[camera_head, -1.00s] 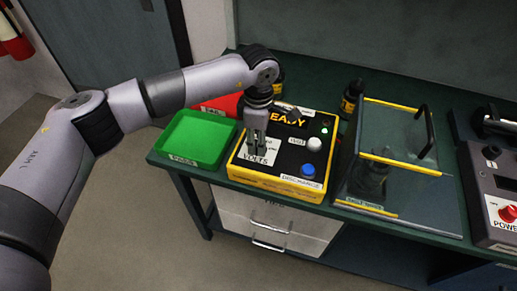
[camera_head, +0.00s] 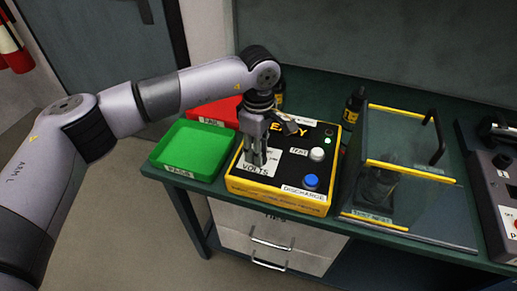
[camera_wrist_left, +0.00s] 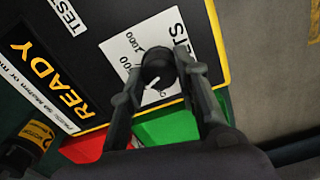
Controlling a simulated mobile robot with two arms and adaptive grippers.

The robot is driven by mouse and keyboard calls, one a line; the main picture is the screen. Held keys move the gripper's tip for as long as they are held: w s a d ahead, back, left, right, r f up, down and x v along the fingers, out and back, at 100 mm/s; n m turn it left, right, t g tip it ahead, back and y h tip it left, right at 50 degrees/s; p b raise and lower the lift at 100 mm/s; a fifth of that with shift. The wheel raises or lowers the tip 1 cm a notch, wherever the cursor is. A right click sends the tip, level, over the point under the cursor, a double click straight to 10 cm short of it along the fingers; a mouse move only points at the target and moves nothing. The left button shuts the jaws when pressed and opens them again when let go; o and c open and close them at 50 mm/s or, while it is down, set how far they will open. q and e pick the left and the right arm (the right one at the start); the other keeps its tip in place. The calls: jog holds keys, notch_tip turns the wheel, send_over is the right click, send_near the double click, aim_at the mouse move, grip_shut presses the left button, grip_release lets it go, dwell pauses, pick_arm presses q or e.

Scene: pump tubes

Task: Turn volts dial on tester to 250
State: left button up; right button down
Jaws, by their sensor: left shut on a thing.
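The tester (camera_head: 290,208) is a yellow box with a black top and a lit "READY" display, on the green table. Its volts dial (camera_wrist_left: 157,68) is a small black knob with a white pointer line on a white scale plate. My left gripper (camera_head: 257,158) points down over the plate marked "VOLTS". In the left wrist view my left gripper (camera_wrist_left: 159,66) has its fingers on either side of the dial, shut on it. The scale shows "1000" and a partly hidden number ending in "00". A 250 mark cannot be made out. My right gripper is not in view.
A white test button (camera_head: 317,154) and a blue discharge button (camera_head: 311,181) are on the tester. A green tray (camera_head: 188,151) and a red tray (camera_head: 213,113) stand left. A clear guard with yellow edges (camera_head: 392,169) stands right.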

pick_arm(q)
jog(key=o, duration=1.2)
notch_tip(320, 180, up, 12)
